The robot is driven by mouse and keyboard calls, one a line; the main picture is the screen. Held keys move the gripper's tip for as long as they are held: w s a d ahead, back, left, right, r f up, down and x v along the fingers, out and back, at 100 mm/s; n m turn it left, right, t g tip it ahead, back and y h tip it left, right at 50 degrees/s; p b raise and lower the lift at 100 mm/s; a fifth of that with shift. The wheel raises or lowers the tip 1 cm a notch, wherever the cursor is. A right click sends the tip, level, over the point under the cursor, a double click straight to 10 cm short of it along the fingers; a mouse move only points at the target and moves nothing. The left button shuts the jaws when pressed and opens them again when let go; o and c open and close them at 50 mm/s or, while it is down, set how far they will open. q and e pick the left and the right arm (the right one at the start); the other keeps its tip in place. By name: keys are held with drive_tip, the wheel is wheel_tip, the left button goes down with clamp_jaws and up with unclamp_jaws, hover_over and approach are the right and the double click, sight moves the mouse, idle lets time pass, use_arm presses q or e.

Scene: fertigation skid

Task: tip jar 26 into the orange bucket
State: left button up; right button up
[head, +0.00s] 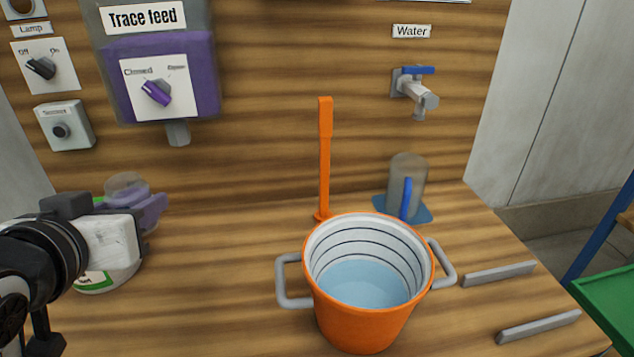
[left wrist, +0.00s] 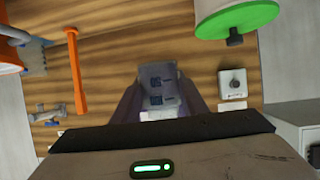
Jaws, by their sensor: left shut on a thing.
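The orange bucket (head: 365,325) stands upright on the wooden bench, with grey side handles, a white ringed inside and pale blue liquid in it. Its edge also shows at the far left of the left wrist view (left wrist: 8,52). My left gripper (head: 148,212) is at the left, above the bench and well apart from the bucket. It is shut on a small see-through jar (head: 126,184), which sits between the purple fingers in the left wrist view (left wrist: 157,78). The jar's marks are too small to read surely, and the gripper hides part of it. My right gripper is not in view.
An upright orange stick (head: 324,160) is behind the bucket. A clear jug (head: 407,170) stands under the water tap (head: 416,91). Grey bars (head: 499,273) lie at right. Bench between gripper and bucket is clear.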

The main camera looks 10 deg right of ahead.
use_arm(q)
drive_tip(key=s+d+r+m+g+h+p, duration=0.1)
drive_tip(key=s+d+r+m+g+h, duration=0.15)
drive_tip(key=d, duration=0.55)
drive_tip(key=s+d+r+m+g+h+p, duration=0.1)
drive_tip(key=s+d+r+m+h+p, duration=0.15)
drive_tip(key=d, duration=0.55)
drive_tip(key=s+d+r+m+g+h+p, duration=0.1)
drive_tip(key=d+r+m+g+h, duration=0.15)
drive_tip(key=d, duration=0.55)
drive_tip(key=s+d+f+m+g+b, duration=0.2)
drive_tip(key=s+d+f, duration=0.2)
drive_tip(key=f, duration=0.5)
drive_tip(key=shift+s+d+h, duration=0.25)
drive_tip(key=shift+s+h, duration=0.1)
drive_tip(key=shift+s, duration=0.3)
